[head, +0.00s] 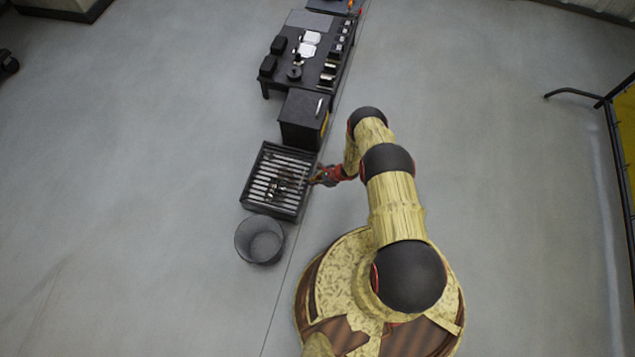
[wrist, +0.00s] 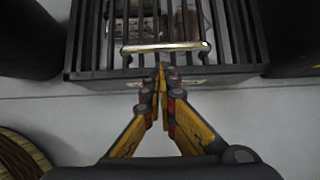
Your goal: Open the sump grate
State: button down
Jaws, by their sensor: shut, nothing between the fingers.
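The sump grate (head: 268,194) is a dark frame with pale slats in the head view, lying flat on the floor, with small items showing on or beneath its bars. In the wrist view the grate (wrist: 235,40) has dark bars over a pit with blurred pale and brown things below. A shiny metal bar handle (wrist: 165,47) runs along its near edge. My gripper (wrist: 161,68) is shut and empty, its fingertips just below the handle in the picture; I cannot tell whether they touch it. In the head view my gripper (head: 318,177) is at the grate's right edge.
A round dark bin (head: 260,239) stands just below the grate in the head view. A black cabinet (head: 303,119) stands just above it, and a dark workbench (head: 307,50) with several items lies beyond.

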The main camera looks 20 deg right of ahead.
aim_at(305, 185)
jog(key=shift+b+x, duration=0.5)
jog(key=shift+x, duration=1)
jog(key=shift+r, duration=0.15)
